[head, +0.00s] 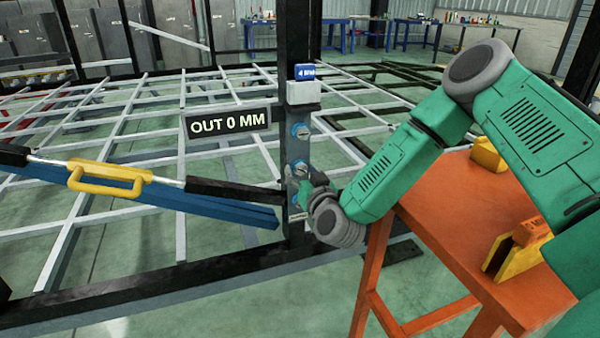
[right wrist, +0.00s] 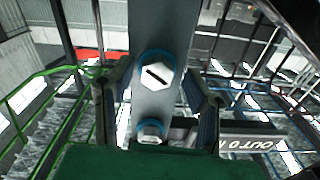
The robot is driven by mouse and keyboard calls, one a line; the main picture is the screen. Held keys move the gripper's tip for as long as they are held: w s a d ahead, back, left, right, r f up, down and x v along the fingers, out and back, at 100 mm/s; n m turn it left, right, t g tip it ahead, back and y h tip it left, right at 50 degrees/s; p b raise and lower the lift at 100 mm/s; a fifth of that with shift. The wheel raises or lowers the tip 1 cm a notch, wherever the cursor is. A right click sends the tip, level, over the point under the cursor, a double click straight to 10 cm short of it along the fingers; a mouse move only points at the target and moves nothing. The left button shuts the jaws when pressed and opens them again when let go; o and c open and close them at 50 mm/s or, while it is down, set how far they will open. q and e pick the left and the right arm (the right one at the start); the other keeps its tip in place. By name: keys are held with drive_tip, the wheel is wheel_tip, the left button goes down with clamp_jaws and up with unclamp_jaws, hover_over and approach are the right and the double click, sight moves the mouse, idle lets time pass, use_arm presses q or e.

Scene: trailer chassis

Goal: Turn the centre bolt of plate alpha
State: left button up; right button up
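A narrow grey plate (head: 300,150) stands upright on the dark post in the head view; no name on it is readable. Blue-ringed bolts sit on it one above another: an upper one (head: 301,131) and a middle one (head: 299,168), with the part below partly hidden by my right gripper. My right gripper (head: 309,187) is at the plate's lower part. In the right wrist view its fingers (right wrist: 158,105) are apart, one on each side of the plate. A slotted hex bolt (right wrist: 155,75) and another bolt (right wrist: 150,131) show between them. My left gripper is out of view.
A sign reading "OUT 0 MM" (head: 228,123) is left of the plate. A white block with a blue top (head: 304,92) sits above it. A black bar with a yellow handle (head: 108,178) reaches the post from the left. An orange table (head: 440,215) stands under my right arm.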

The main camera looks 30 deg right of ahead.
drive_tip(key=shift+d+f, duration=0.25)
drive_tip(key=shift+d, duration=0.4)
clamp_jaws()
drive_tip(key=shift+a+r, duration=0.1)
drive_tip(key=shift+a, duration=0.25)
drive_tip(key=shift+a+m, duration=0.25)
drive_tip(key=shift+m, duration=0.15)
drive_tip(key=shift+r+m, duration=0.1)
drive_tip(key=shift+m, duration=0.5)
drive_tip(key=m, duration=0.3)
drive_tip(key=shift+d, duration=0.35)
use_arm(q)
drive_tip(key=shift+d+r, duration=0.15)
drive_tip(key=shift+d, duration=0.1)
use_arm(e)
drive_tip(key=shift+a, duration=0.1)
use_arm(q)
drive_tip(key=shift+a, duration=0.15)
use_arm(e)
drive_tip(key=shift+a, duration=0.15)
